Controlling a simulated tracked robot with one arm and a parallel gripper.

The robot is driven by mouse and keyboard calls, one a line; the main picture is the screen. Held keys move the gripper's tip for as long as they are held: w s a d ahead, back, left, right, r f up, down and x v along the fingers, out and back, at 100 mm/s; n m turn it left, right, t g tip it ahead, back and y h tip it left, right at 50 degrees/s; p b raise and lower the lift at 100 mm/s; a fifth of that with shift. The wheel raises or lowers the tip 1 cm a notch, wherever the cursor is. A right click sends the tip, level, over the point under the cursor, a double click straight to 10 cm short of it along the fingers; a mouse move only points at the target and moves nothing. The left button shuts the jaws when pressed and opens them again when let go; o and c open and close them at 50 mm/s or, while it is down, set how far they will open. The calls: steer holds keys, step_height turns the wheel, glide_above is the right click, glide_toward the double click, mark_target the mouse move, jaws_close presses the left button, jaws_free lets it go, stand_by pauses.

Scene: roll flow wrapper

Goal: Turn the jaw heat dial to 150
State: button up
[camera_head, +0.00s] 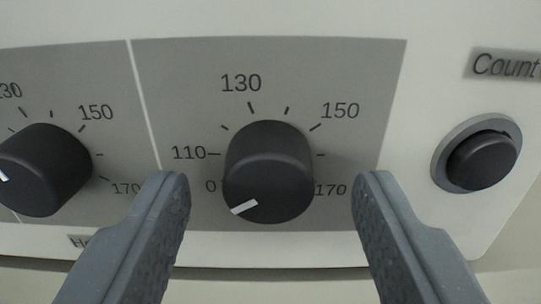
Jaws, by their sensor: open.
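A black round dial (268,175) sits on a grey scale panel in the middle of the view. Its scale reads 0, 110, 130, 150 and 170. The white pointer mark on the knob points to the lower left, near the 0 side. The 150 label (340,111) is at its upper right. The dial's own name label is not visible, so I cannot tell from lettering that it is the jaw heat dial. My gripper (273,182) is open, with one finger on each side of the knob and a visible gap on both sides.
A second black dial (42,170) with a similar scale is at the left, partly cut off. A label starting "He" (80,241) is mostly hidden by my left finger. A black push button (481,160) stands out at the right, below a "Count" label (505,66).

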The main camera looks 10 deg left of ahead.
steer(key=shift+w+a+f, duration=0.15)
steer(key=shift+w, duration=0.45)
steer(key=c, duration=1)
steer(key=shift+o, duration=0.2)
